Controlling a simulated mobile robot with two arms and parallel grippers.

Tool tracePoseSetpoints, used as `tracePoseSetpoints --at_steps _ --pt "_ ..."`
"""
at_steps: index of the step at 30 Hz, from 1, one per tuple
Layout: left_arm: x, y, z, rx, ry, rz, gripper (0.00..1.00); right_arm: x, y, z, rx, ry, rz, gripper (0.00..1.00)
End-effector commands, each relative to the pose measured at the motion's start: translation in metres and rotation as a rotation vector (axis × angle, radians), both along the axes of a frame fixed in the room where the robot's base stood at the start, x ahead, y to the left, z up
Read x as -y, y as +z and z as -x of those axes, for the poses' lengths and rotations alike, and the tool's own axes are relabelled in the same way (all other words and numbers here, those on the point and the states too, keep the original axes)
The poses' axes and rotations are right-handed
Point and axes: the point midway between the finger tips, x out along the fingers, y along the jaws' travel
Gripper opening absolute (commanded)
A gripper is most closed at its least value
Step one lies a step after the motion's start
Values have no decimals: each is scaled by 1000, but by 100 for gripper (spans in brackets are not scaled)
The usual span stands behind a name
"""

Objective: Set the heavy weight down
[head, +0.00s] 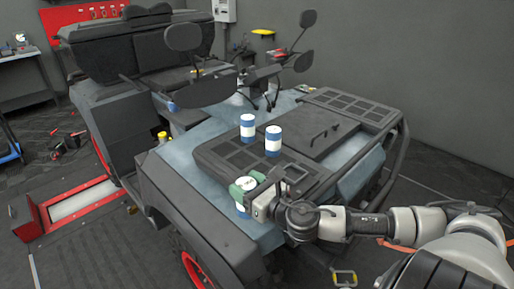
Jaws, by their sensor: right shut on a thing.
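Green patches show at the weight's upper sides. The weight looks upright, at the edge of the black rack on the vehicle's front; I cannot tell whether its base touches the surface. Two similar white and blue cans, a farther one (247,127) and a nearer one (273,140), stand upright on the rack. My left gripper is not in view.
The vehicle (205,150) has a black front rack with a flat lid (312,130), handlebars and mirrors behind. A black bar (395,160) runs along its right edge. A red-framed roller unit (75,203) is on the floor at left. A workbench (25,55) stands at far left.

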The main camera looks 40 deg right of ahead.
Motion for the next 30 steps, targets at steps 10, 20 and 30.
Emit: tracePoseSetpoints --at_steps 10,20,30 --pt "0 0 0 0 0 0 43 -102 -50 67 0 -80 -10 17" --pt "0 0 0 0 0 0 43 -147 -72 94 -1 -115 -10 17" --pt "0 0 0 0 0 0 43 -145 -72 94 -1 -114 -6 17"
